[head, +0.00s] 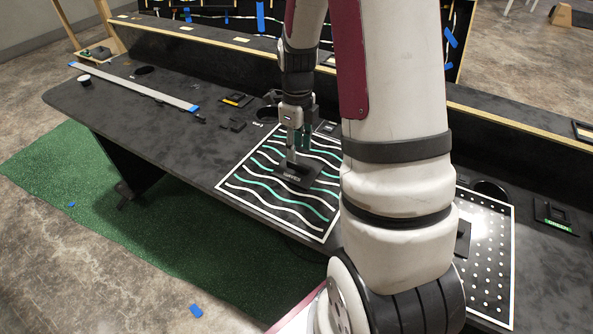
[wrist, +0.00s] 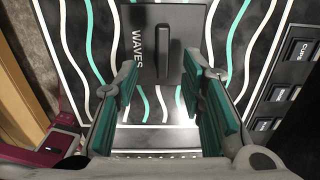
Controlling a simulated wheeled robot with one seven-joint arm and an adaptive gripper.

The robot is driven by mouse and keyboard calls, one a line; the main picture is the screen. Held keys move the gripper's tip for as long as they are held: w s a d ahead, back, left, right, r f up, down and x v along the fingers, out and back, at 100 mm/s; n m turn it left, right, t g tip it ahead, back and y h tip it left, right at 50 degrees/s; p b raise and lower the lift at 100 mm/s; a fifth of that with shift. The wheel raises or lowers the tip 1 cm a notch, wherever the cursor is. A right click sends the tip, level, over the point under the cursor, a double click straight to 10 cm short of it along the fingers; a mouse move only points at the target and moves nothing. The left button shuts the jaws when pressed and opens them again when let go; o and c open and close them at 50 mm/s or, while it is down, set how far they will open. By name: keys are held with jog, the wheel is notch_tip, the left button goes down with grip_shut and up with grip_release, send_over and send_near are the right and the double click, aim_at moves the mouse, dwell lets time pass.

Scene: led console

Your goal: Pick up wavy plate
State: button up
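The wavy plate (head: 262,205) is a black panel with white and teal wavy lines and a white border, lying flat on the dark console. In the wrist view, the plate (wrist: 255,52) fills most of the picture. A black block marked WAVES (wrist: 145,18) with a raised upright handle bar (wrist: 163,52) sits on its middle. My gripper (head: 299,158) is above the plate, close to the block. In the wrist view, my gripper (wrist: 160,85) is open, its teal-padded fingers apart and on either side of the handle's line. Nothing is between them. My arm hides the plate's right side in the head view.
A dotted white-bordered panel (head: 492,262) lies to the right, partly behind my arm. A long light strip (head: 140,88) and a small cup-like item (head: 84,80) are on the left. A raised wood-edged ledge (head: 215,40) runs behind. Labelled tiles (wrist: 298,50) sit beside the plate.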

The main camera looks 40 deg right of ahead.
aim_at(298, 163)
jog(key=shift+d+f, duration=0.2)
jog(key=shift+f, duration=2.5)
grip_shut()
